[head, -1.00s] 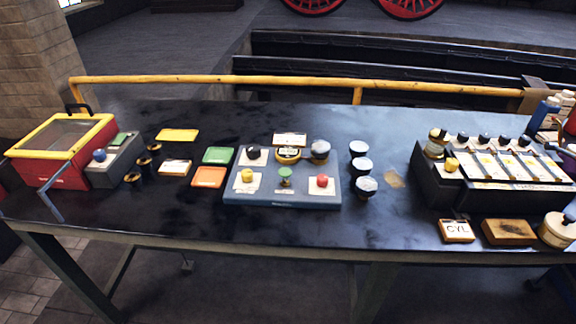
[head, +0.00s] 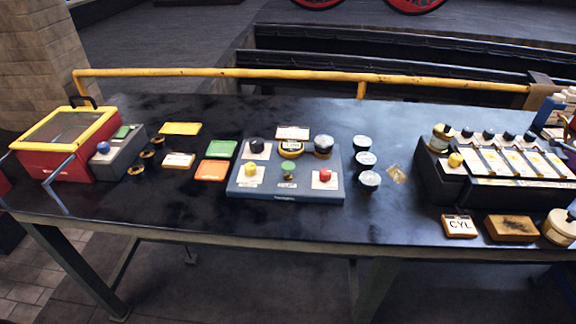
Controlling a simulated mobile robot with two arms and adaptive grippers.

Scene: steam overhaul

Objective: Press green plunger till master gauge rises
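The green plunger (head: 288,167) is a small green-topped knob at the middle of a blue-grey panel (head: 285,197) on the dark bench. A yellow knob (head: 251,170) is left of it and a red knob (head: 325,175) right of it, each on a white plate. A round gauge with a yellow rim (head: 291,149) sits behind the plunger under a white label; whether it is the master gauge I cannot tell, and its reading is too small. A black knob (head: 256,145) and a grey-topped round part (head: 323,146) flank it. Neither gripper is in view.
A red box with a yellow-framed lid (head: 67,128) stands at the left. Several round dark-sided parts (head: 365,160) stand right of the panel. A sloped rack (head: 500,165) fills the right side. A yellow rail (head: 300,72) runs behind the bench. The front strip is mostly clear.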

